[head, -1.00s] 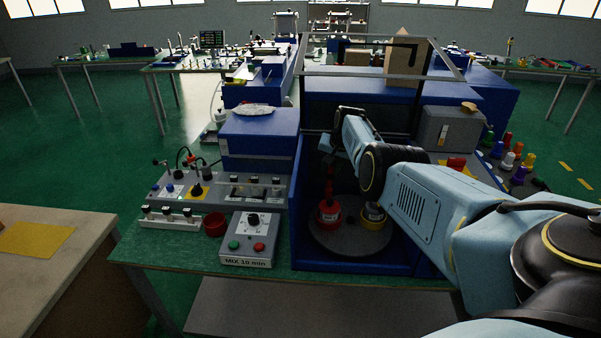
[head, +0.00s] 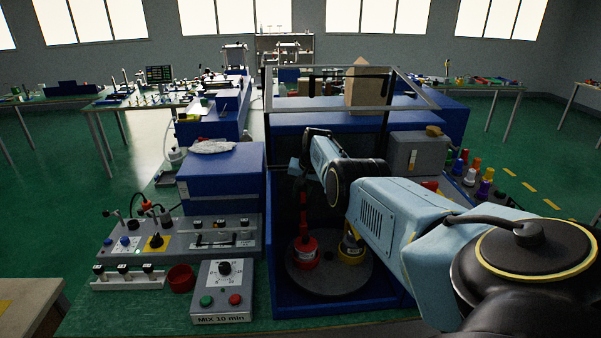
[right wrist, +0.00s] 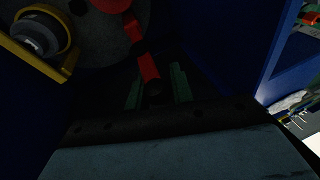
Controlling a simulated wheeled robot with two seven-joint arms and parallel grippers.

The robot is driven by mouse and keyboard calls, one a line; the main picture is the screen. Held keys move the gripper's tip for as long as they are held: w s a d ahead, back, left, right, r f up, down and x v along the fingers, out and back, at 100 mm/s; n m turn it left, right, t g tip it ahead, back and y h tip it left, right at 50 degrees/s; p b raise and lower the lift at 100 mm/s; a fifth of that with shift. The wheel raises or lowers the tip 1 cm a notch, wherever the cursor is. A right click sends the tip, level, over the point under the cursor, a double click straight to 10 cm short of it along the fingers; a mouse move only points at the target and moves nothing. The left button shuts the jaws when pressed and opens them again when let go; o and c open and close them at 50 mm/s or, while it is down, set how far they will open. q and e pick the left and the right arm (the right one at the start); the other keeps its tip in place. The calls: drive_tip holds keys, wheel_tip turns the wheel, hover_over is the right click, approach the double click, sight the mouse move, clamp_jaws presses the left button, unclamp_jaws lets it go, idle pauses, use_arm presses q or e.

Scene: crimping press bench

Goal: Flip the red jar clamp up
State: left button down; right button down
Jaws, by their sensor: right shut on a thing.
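The red jar (head: 303,253) stands on the round grey turntable (head: 328,284) inside the blue machine. Its red clamp (head: 303,213) rises upright above it in the head view. In the right wrist view, the red clamp arm (right wrist: 148,66) runs from the red jar at the top edge to between my green fingers. My right gripper (right wrist: 157,80) is shut on the clamp's end; this spot is dark. In the head view, my right gripper (head: 300,186) is small and dark above the red jar. My left gripper is not in view.
A yellow jar (head: 351,248) stands right of the red jar on the turntable. Blue walls (head: 267,220) enclose the turntable at the sides. A control box (head: 223,289) with buttons and a red cup (head: 181,277) sit to the left. A metal frame (head: 350,78) stands above the machine.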

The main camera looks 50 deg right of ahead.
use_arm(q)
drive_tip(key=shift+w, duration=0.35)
use_arm(e)
drive_tip(key=shift+f, duration=0.1)
drive_tip(key=c, duration=1.2)
unclamp_jaws()
drive_tip(key=shift+d+f, duration=0.1)
drive_tip(key=shift+d, duration=0.1)
drive_tip(key=shift+c, duration=0.2)
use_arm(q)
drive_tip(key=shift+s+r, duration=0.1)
use_arm(e)
drive_tip(key=shift+s+r+p, duration=0.15)
drive_tip(key=shift+r+p, duration=0.5)
drive_tip(key=shift+p, duration=0.05)
drive_tip(key=p+v, duration=0.3)
drive_tip(key=v, duration=0.1)
drive_tip(key=shift+r, duration=0.2)
use_arm(q)
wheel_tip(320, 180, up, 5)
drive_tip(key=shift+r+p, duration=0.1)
drive_tip(key=shift+p, duration=0.35)
use_arm(e)
drive_tip(key=v, duration=0.7)
drive_tip(key=shift+s+r, duration=0.2)
drive_tip(key=shift+r, duration=0.15)
